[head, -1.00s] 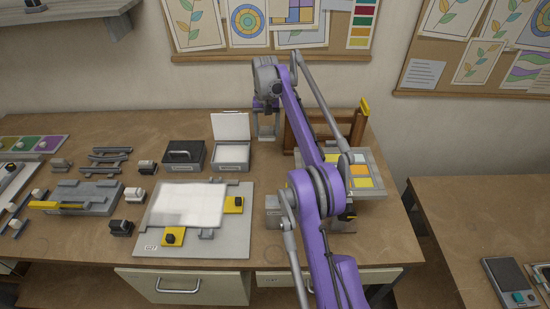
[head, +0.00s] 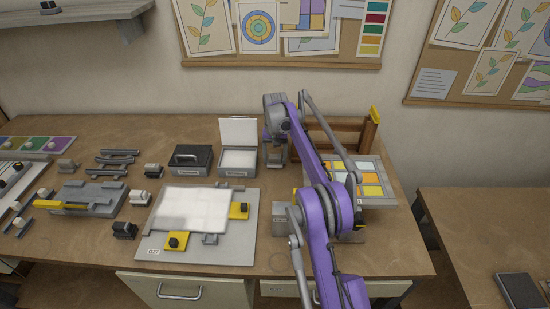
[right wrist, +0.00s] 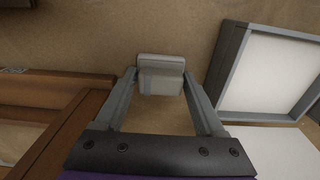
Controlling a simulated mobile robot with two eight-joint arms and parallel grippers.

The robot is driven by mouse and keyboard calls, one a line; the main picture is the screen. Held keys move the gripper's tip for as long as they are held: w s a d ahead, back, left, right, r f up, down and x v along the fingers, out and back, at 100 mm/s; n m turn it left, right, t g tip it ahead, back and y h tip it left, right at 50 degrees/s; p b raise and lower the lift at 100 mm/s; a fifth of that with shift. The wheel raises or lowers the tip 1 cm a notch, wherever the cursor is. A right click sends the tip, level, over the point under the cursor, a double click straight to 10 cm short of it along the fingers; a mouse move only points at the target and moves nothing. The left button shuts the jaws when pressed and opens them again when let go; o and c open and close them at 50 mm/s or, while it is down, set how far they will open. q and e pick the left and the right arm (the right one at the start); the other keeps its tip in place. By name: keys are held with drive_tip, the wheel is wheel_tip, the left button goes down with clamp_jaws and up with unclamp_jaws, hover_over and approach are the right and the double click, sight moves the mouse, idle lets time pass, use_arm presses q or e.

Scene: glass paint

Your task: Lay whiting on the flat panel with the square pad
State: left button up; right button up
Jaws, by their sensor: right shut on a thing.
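The flat panel (head: 195,208) is a pale rectangular sheet lying on a grey board (head: 165,253) with yellow clamps. The open whiting box (head: 238,159), filled white with its lid raised, stands behind the panel; its white inside also shows at the right of the right wrist view (right wrist: 272,75). My right gripper (head: 275,158) is just right of the box, apart from it. In the right wrist view it is shut on a small grey-white square pad (right wrist: 160,75) held between the fingertips. The pad is not clear in the head view. My left gripper is out of view.
A wooden rack (head: 368,130) and a colored-glass tray (head: 385,200) are to the right, partly behind my arm. Small blocks and a grey fixture (head: 85,198) fill the left side.

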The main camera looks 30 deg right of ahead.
sight(275, 155)
drive_tip(key=shift+f, duration=0.1)
drive_tip(key=o, duration=1.4)
drive_tip(key=shift+f, duration=0.1)
